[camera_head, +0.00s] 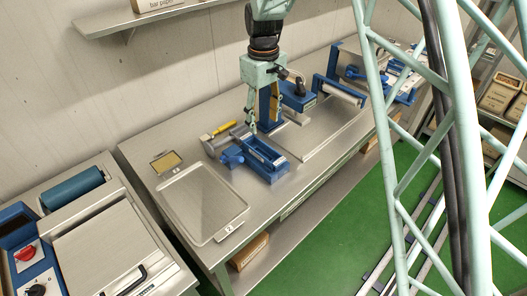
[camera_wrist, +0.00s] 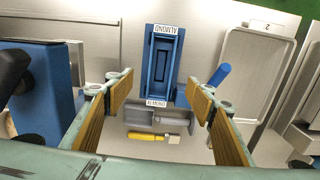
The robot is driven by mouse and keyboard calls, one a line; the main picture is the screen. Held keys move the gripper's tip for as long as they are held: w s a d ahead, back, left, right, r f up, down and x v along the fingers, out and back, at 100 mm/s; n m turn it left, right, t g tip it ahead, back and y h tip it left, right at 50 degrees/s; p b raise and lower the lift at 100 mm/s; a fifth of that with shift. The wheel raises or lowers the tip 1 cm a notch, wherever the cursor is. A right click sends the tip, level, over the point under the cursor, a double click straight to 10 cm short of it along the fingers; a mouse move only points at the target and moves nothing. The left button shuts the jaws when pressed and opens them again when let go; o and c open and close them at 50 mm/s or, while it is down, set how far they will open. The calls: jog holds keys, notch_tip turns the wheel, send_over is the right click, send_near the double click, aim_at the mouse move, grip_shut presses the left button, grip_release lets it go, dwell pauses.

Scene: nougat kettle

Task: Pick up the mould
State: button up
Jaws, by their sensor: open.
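The mould is probably the long blue open-topped box (camera_head: 261,154) on the steel bench, with a deep rectangular hollow. In the wrist view the blue box (camera_wrist: 181,72) lies lengthwise ahead, with white ALMOND labels at both ends. My gripper (camera_head: 251,128) points down, close to the box's far end in the head view. In the wrist view my gripper (camera_wrist: 160,88) has its brown-padded fingers spread wide with nothing between them. The box's near end lies between and beyond the fingertips. I cannot tell the exact height above it.
A blue knob (camera_wrist: 219,75) sits beside the box. A grey block (camera_wrist: 142,116) and a yellow-handled tool (camera_wrist: 146,135) lie near its end. A shallow steel tray (camera_head: 190,208) labelled 2 is at the left. Blue equipment (camera_head: 298,97) stands behind the gripper to the right.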

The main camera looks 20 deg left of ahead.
jog(key=shift+w+a+f, duration=0.1)
jog(key=shift+a+f, duration=0.25)
jog(key=shift+f, duration=0.1)
send_near(262, 149)
jog(key=shift+s+d+f, duration=0.2)
jog(key=shift+s+f, duration=0.25)
jog(key=shift+s, duration=0.3)
jog(key=shift+s+d+f, duration=0.2)
jog(key=shift+s+f, duration=0.2)
jog(key=shift+s, duration=0.35)
jog(key=shift+f, duration=2.6)
jog(key=c, duration=1.1)
